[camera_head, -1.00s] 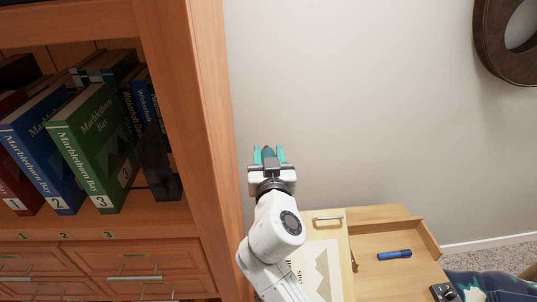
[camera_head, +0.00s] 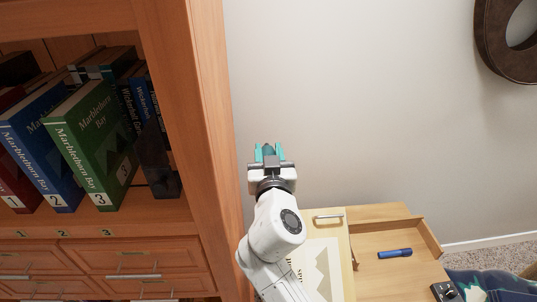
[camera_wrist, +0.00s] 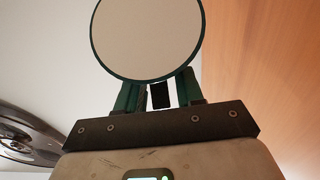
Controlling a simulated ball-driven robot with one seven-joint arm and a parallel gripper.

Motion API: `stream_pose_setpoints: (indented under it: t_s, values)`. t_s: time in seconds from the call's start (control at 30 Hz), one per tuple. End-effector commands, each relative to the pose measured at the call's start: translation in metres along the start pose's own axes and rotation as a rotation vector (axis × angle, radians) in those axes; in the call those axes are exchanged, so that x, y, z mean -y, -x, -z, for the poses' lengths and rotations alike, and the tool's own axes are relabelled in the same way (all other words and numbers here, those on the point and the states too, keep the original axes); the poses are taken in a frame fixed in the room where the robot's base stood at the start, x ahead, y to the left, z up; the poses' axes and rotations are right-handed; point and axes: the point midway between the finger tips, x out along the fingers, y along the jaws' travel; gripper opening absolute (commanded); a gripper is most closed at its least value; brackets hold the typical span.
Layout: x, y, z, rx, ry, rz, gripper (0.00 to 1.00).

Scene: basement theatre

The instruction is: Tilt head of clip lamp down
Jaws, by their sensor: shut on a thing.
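The head of the clip lamp (camera_wrist: 147,38) shows in the wrist view as a round pale disc with a dark green rim. It lies just beyond my gripper (camera_wrist: 158,94) and covers its fingertips. A dark piece shows between the green fingers. In the head view my gripper (camera_head: 268,153) points up along the wall, just right of the bookcase side, its teal fingers close around a small dark teal part. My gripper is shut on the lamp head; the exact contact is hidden. The rest of the lamp cannot be made out.
A wooden bookcase (camera_head: 195,130) with several large books, including a green one (camera_head: 95,145), stands close at left. A light wood cabinet with an open drawer (camera_head: 375,270) holding a blue marker (camera_head: 395,254) is below right.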

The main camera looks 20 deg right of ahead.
Motion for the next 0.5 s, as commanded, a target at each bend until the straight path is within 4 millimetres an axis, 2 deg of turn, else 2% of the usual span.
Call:
stream_pose_setpoints:
  t_s: [0.5]
  values:
    - [0.000,0.002,-0.022,-0.140,0.000,-0.001,0.00]
